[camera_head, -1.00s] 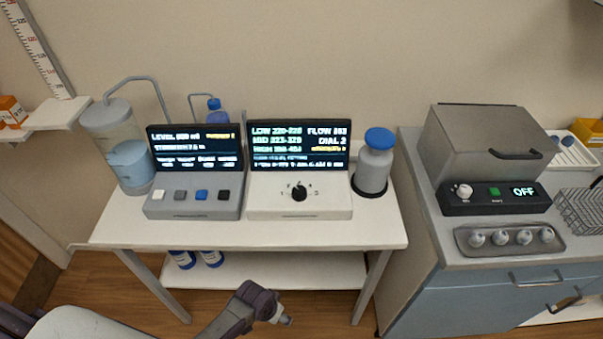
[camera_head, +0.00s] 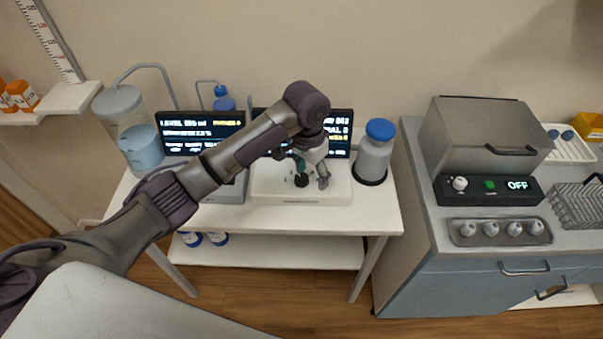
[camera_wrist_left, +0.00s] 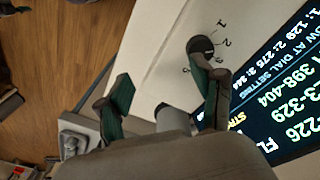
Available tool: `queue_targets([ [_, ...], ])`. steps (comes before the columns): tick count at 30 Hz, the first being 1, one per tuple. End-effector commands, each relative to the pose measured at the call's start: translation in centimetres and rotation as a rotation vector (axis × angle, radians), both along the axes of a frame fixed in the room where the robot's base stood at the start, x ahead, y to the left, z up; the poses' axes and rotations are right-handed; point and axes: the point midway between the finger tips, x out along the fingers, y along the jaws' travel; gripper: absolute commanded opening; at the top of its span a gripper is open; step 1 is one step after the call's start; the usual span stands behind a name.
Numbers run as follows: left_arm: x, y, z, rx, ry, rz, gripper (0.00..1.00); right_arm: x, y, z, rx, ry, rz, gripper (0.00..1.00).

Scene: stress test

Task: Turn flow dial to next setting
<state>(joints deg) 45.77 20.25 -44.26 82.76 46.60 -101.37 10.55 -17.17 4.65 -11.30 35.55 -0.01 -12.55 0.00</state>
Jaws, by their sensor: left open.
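The flow dial (camera_head: 301,180) is a small black knob on the white control box (camera_head: 270,190), below a dark display (camera_head: 339,130). The wrist view also shows the dial (camera_wrist_left: 201,44) with the numbers 1, 2 and 3 beside it. My left gripper (camera_head: 312,174) is over the box front, open, with its fingers apart around the dial area in the head view. In the wrist view the left gripper (camera_wrist_left: 165,88) has one fingertip right at the dial's edge; I cannot tell whether it touches. The other finger is well away from the dial. My arm hides much of the display.
A grey bottle with a blue cap (camera_head: 375,155) stands just right of the box. A button unit with its own screen (camera_head: 200,128) and a clear tank (camera_head: 135,135) stand to the left. The white table (camera_head: 330,220) has a free front strip.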

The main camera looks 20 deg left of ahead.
Motion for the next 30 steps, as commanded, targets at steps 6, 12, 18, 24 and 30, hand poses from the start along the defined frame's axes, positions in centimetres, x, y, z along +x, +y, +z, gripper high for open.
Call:
queue_targets([
  [6, 3.9, 3.4, 5.5, 0.065, 0.022, 0.071, 0.67, 0.0, 0.0, 0.1, 0.000, 0.000, 0.000, 0.40],
  [12, 4.4, 4.0, 5.4, 0.074, 0.032, 0.088, 0.67, 0.0, 0.0, 0.4, 0.000, 0.000, 0.001, 0.40],
  [18, 4.3, 4.0, 1.8, 0.073, 0.033, 0.088, 0.67, 0.0, 0.0, 1.2, 0.000, 0.001, 0.003, 0.40],
  [24, 4.3, 4.0, -2.5, 0.073, 0.031, 0.088, 0.67, 0.0, 0.1, 1.8, 0.000, 0.001, 0.004, 0.40],
  [30, 4.4, 3.9, -5.8, 0.072, 0.029, 0.087, 0.67, -0.1, 0.1, 2.1, 0.001, 0.002, 0.004, 0.40],
])
